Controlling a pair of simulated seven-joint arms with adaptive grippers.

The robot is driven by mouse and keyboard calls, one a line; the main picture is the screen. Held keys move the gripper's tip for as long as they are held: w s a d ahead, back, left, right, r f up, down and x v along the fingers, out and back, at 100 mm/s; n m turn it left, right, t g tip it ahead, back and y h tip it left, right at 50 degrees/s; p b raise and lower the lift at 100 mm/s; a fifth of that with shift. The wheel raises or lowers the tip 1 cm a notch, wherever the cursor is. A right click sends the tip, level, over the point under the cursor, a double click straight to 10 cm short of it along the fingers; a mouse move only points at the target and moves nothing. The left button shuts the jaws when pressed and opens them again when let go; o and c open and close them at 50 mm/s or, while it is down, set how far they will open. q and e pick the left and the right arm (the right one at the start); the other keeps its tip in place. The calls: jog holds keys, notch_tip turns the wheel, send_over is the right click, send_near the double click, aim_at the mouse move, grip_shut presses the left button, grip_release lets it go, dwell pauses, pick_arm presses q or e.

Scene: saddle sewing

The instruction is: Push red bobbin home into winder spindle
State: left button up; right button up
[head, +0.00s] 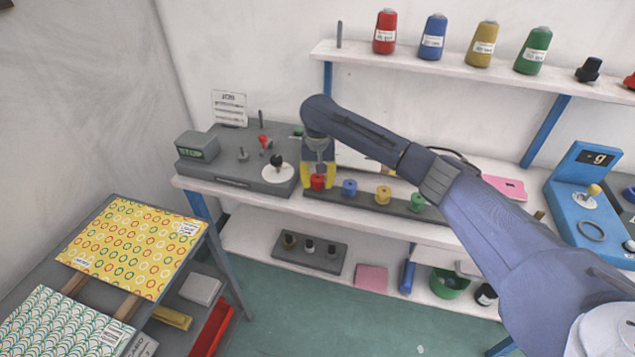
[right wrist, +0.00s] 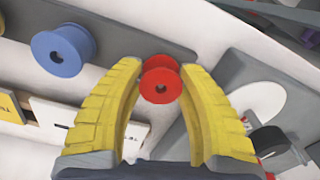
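The red bobbin (head: 317,182) sits at the left end of a grey strip rack (head: 346,202). My right gripper (head: 318,176) is over it, pointing down, with a yellow finger on each side. In the right wrist view the red bobbin (right wrist: 160,82) lies between the fingertips, which are spread with narrow gaps beside it. The grey winder (head: 225,168) stands left of the rack. It has a short upright peg (head: 243,154), a red lever (head: 264,142) and a black knob over a white disc (head: 279,174). I cannot tell which post is the spindle. My left gripper is out of view.
Blue (head: 350,188), yellow (head: 383,195) and green (head: 417,202) bobbins stand right of the red one. A shelf (head: 450,65) with thread cones is above. A blue machine (head: 575,195) is at right. Fabric sheets (head: 130,247) lie at lower left.

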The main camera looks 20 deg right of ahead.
grip_shut()
jog(key=shift+r, duration=0.25)
jog(key=shift+r, duration=0.3)
jog(key=shift+r, duration=0.35)
jog(key=shift+r, duration=0.35)
jog(key=shift+r, duration=0.9)
jog(key=shift+r, duration=2)
